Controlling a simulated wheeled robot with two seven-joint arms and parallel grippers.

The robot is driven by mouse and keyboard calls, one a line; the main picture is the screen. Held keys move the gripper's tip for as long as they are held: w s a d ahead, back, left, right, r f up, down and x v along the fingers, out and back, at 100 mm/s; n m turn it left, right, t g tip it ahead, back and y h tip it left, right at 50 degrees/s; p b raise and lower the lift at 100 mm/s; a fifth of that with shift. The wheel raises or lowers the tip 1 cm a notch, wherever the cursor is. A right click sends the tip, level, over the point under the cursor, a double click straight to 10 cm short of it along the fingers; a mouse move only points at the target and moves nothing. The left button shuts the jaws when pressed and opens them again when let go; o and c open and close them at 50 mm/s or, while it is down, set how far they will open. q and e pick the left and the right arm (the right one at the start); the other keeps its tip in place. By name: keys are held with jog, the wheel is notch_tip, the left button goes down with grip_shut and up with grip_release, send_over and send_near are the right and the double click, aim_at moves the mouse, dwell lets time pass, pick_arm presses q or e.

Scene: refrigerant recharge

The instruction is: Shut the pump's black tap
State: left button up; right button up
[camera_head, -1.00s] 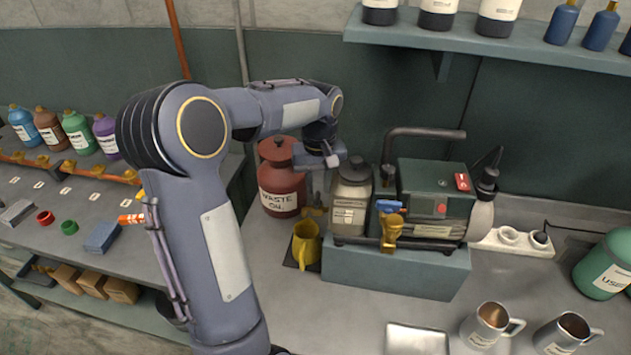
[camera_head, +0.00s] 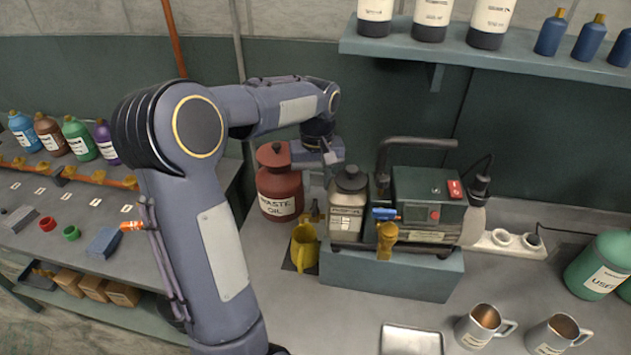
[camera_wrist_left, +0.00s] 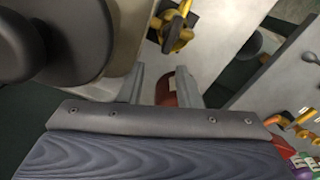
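The pump (camera_head: 428,200) is a dark green box with a red switch and a black handle, on a grey-green block. A small brass tap (camera_head: 314,212) sits at its left end, beside the labelled oil jar (camera_head: 348,203). The left wrist view shows a brass tap with a black part (camera_wrist_left: 176,32), ahead of the fingers and apart from them. A blue-handled brass tap (camera_head: 387,236) is at the pump's front. My left gripper (camera_head: 325,172) is above and left of the jar. Its fingers (camera_wrist_left: 160,84) are spread, with nothing held. My right gripper is not in view.
A red waste oil can (camera_head: 280,190) stands close left of the gripper. A yellow mug (camera_head: 304,248) stands below the brass tap. Metal mugs (camera_head: 480,325) and a tray (camera_head: 411,340) are at the front right. A bottle shelf (camera_head: 500,55) hangs above.

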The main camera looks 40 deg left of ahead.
pick_arm(q)
notch_tip(320, 180, up, 6)
jog(key=p, duration=0.3)
dwell(0.6)
